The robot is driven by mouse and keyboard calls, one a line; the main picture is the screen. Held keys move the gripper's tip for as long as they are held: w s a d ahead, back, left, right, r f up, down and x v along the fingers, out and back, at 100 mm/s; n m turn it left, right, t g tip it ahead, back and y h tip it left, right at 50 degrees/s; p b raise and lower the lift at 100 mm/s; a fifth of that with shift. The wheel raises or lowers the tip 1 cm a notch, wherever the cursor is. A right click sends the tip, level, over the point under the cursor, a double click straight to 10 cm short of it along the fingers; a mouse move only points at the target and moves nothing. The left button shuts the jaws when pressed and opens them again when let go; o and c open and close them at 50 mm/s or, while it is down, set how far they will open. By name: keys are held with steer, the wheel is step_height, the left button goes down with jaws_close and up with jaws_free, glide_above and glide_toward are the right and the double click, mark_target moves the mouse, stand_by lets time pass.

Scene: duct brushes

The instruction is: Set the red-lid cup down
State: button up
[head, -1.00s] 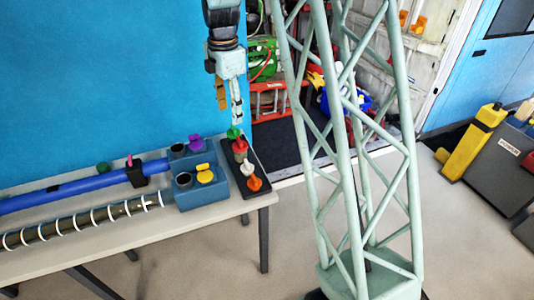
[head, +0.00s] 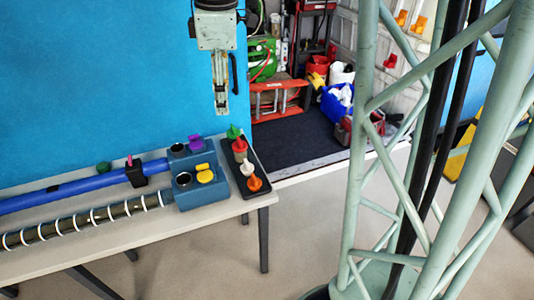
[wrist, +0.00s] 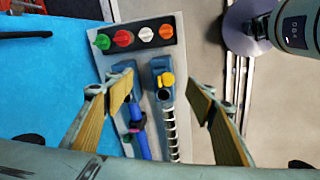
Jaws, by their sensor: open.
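The red-lid cup (head: 239,146) stands in the black tray (head: 256,189) at the right end of the bench, between the green-topped and white-topped pieces. In the wrist view the red lid (wrist: 123,38) is second from the left in the row. My gripper (head: 221,112) is above and behind the tray, apart from the cup. In the wrist view its two fingers (wrist: 160,95) are spread wide with nothing between them. The cup's body is mostly hidden under its lid from above.
A blue pipe (head: 70,195) and a ringed dark pipe (head: 90,218) lie along the bench (head: 130,241).

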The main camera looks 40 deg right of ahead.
steer(key=s+a+r+m+t, duration=0.1)
steer(key=s+a+r+m, duration=0.25)
steer(key=s, duration=0.45)
steer(key=s+a+r+m, duration=0.2)
steer(key=s+r, duration=0.2)
steer(key=s, duration=0.4)
steer(key=s+a+m, duration=0.1)
steer(key=s+m, duration=0.2)
steer(key=s, duration=0.5)
steer(key=s+a+m+t, duration=0.1)
steer(key=s+a+m, duration=0.1)
steer(key=s, duration=0.7)
steer(key=shift+a+m, duration=0.3)
steer(key=shift+m, duration=0.45)
